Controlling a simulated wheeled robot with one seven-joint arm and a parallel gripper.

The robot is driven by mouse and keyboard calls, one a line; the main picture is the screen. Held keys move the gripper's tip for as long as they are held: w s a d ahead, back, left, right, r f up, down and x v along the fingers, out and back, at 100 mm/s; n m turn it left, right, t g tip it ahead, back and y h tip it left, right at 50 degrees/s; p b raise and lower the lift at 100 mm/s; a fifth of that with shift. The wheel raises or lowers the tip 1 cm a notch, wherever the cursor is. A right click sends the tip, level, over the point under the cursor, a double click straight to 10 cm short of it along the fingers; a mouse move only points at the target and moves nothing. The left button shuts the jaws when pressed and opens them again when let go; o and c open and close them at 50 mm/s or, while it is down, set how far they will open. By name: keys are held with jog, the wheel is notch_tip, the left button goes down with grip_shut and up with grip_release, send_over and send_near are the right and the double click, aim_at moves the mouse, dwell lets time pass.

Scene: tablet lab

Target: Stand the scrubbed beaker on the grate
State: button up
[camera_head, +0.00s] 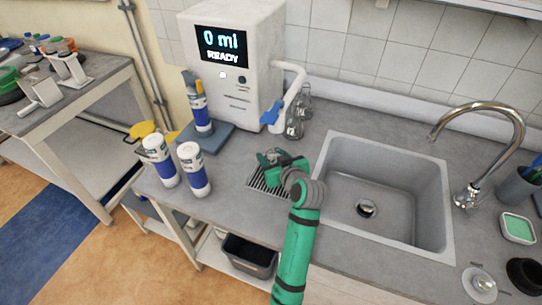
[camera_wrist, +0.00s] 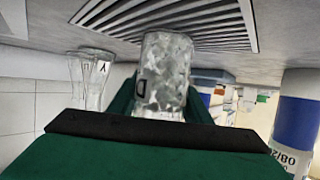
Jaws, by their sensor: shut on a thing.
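My gripper (camera_head: 275,160) is over the slatted grate (camera_head: 258,183), left of the sink. In the wrist view, which is upside down, my gripper (camera_wrist: 163,108) is shut around a clear glass beaker (camera_wrist: 166,72) with cloudy, mottled walls and a dark mark. The beaker looks upright, with its base end toward the grate (camera_wrist: 215,27). I cannot tell whether the base touches the slats. In the head view the beaker is mostly hidden by my gripper and wrist.
Other glassware (camera_head: 295,124) stands behind the grate, near the white dispenser (camera_head: 235,65) reading "0 ml READY". White-and-blue bottles (camera_head: 193,168) stand to the left. The empty sink (camera_head: 385,190) and curved tap (camera_head: 485,108) are to the right.

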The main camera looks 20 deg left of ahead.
jog(key=shift+f, duration=0.1)
jog(key=o, duration=1.1)
jog(key=shift+r, duration=0.2)
jog(key=v, duration=1.2)
jog(key=shift+d+f, duration=0.1)
